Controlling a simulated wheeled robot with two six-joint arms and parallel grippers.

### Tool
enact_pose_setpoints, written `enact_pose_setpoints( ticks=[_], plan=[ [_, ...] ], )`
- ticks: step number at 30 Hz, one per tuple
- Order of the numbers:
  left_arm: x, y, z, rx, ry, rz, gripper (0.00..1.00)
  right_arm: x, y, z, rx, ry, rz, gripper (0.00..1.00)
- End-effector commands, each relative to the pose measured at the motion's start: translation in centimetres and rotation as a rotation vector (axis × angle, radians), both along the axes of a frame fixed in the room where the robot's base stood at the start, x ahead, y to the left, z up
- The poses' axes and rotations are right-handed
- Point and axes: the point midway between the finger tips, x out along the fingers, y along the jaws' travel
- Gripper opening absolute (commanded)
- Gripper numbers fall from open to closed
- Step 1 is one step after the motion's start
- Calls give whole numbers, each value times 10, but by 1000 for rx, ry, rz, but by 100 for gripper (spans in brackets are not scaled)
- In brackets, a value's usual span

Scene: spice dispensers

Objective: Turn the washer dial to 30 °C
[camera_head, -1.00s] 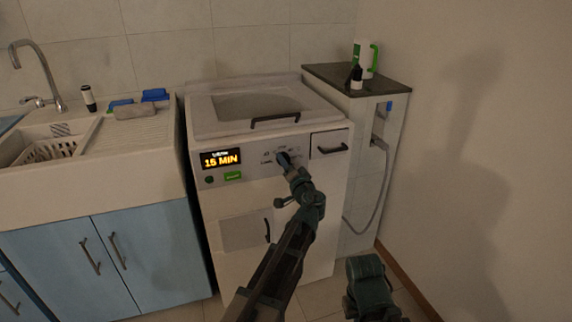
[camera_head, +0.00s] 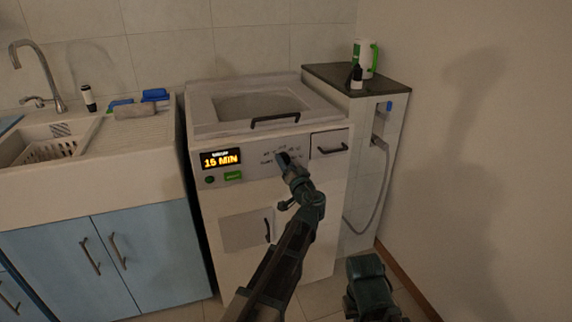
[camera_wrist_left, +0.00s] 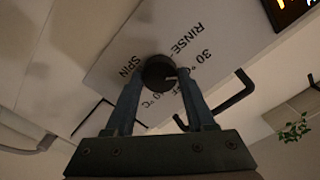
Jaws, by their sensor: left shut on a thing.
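The washer (camera_head: 225,215) stands against the tiled wall, with its dial on the front panel. In the left wrist view the dial (camera_wrist_left: 158,70) is a dark round knob with a small pale mark on its right side. Labels around it read SPIN, RINSE and 30 °; others are partly hidden by the fingers. My left gripper (camera_head: 284,159) is at the panel, hiding the dial in the head view. Its two fingers, seen in the left wrist view (camera_wrist_left: 158,88), are shut on the dial from both sides. My right gripper is out of view.
The display (camera_head: 221,160) reads 15 MIN; its small upper line is unreadable. A green button (camera_head: 233,176) sits below it. A drawer handle (camera_head: 331,149) is right of the dial, and the lid handle (camera_head: 275,120) is above. A sink (camera_head: 50,150) stands left.

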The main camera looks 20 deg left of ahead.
Motion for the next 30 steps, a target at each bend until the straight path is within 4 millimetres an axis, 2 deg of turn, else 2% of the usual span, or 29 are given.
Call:
enact_pose_setpoints(
  ticks=[1, 6, 17, 20, 30],
  plan=[
    [-1, -1, -1, -2, 1, -1, 57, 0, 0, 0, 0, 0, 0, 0],
    [-1, 0, 0, 0, 1, -1, 85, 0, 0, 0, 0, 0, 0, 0],
    [-6, -3, 0, 0, 1, -1, 85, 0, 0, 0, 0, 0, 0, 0],
    [-18, -11, 0, 0, 0, -2, 85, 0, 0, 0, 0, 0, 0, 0],
    [-79, -52, 0, 0, 0, -4, 85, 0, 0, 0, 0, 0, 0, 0]
  ],
)
